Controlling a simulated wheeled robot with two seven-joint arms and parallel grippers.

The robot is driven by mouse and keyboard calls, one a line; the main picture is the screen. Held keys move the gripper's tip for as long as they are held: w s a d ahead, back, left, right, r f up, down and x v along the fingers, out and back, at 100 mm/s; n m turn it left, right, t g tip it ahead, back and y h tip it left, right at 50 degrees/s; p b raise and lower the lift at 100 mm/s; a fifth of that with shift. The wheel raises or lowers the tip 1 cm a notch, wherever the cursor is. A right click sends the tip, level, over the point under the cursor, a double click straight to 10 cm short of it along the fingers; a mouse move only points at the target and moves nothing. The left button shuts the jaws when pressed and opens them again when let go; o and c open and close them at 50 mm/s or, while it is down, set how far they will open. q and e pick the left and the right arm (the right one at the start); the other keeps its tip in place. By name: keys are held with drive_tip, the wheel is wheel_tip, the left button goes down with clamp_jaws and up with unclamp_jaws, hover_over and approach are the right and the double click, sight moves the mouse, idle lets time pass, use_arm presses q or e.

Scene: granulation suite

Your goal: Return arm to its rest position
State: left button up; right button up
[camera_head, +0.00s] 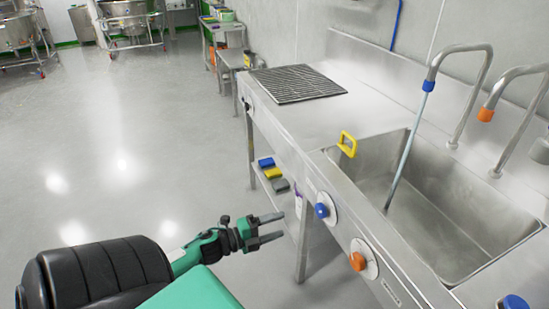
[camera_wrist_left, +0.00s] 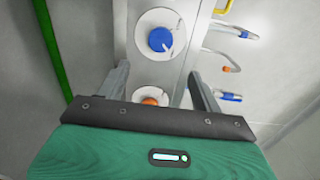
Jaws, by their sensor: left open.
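My left gripper (camera_head: 272,229) reaches in from the lower left in the head view. Its two fingers are apart and nothing is between them. It is in front of the steel sink counter, left of the blue knob (camera_head: 321,210) and clear of it. In the left wrist view my left gripper (camera_wrist_left: 160,90) shows its two fingers spread. The blue knob (camera_wrist_left: 161,39) shows beyond them, and an orange knob (camera_wrist_left: 150,101) is partly hidden by the gripper body. My right gripper is not in view.
The steel sink (camera_head: 465,215) has a yellow handle (camera_head: 347,144) on its rim and taps behind. A ribbed mat (camera_head: 296,83) lies on the counter. Blue, yellow and grey items sit on the shelf below. Open floor (camera_head: 130,165) lies to the left, with steel vessels (camera_head: 128,22) far back.

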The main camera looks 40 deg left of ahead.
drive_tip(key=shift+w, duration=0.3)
